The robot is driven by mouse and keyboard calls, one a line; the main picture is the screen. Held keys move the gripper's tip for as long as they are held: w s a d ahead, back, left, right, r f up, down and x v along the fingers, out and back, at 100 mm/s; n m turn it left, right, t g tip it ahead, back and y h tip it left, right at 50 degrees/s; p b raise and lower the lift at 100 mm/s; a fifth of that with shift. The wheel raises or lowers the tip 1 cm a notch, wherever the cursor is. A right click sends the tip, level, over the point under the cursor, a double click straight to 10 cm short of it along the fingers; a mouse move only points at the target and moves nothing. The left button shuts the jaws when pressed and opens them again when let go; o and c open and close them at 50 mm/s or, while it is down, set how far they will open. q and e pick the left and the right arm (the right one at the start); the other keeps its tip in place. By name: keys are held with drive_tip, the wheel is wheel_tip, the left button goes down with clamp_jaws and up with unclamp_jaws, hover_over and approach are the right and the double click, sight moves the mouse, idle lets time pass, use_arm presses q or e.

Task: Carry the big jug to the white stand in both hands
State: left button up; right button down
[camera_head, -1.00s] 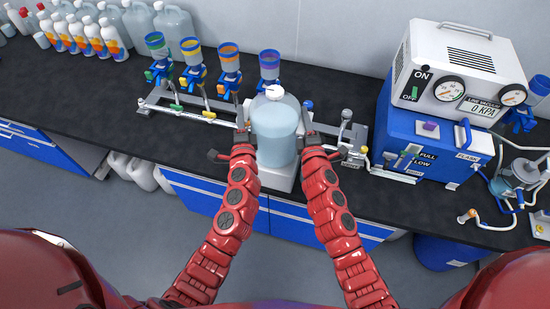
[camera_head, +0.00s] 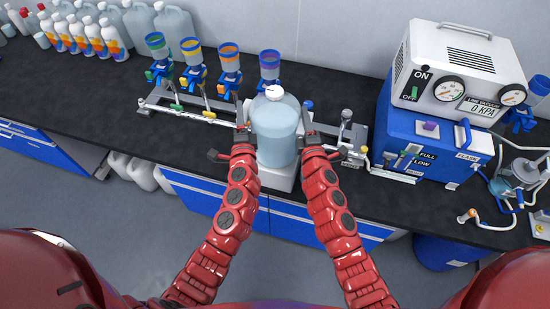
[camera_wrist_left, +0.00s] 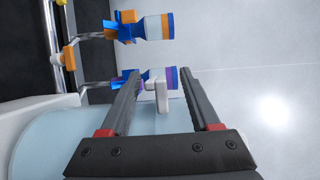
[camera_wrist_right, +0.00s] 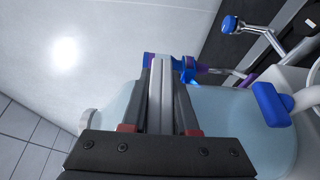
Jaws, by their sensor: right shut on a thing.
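The big jug (camera_head: 276,132), pale blue and translucent with a white cap, stands upright over the white stand (camera_head: 278,179) at the front of the counter. It appears to rest on the stand; the contact is not clearly visible. My left gripper (camera_head: 243,131) is at the jug's left side. In the left wrist view its fingers (camera_wrist_left: 154,80) are spread apart, with a white handle (camera_wrist_left: 162,97) between them. My right gripper (camera_head: 308,131) is at the right side. In the right wrist view its fingers (camera_wrist_right: 161,82) are shut on a pale grey handle (camera_wrist_right: 160,100) of the jug (camera_wrist_right: 255,145).
A filter rack (camera_head: 180,109) with several coloured funnels stands behind and left of the jug. A blue and white vacuum pump (camera_head: 440,105) stands to the right. Several bottles line the back left. The dark counter (camera_head: 90,95) is clear at left.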

use_arm(q)
drive_tip(key=shift+f, duration=0.1)
use_arm(e)
drive_tip(key=c, duration=1.1)
unclamp_jaws()
drive_tip(key=shift+r, duration=0.1)
use_arm(q)
drive_tip(key=shift+s, duration=0.15)
use_arm(e)
drive_tip(key=o, duration=0.5)
drive_tip(key=shift+s, duration=0.15)
drive_tip(key=shift+f+b, duration=0.35)
use_arm(q)
drive_tip(key=s+d, duration=0.1)
drive_tip(key=s, duration=0.7)
drive_tip(key=shift+s+d, duration=0.25)
drive_tip(key=shift+s, duration=0.15)
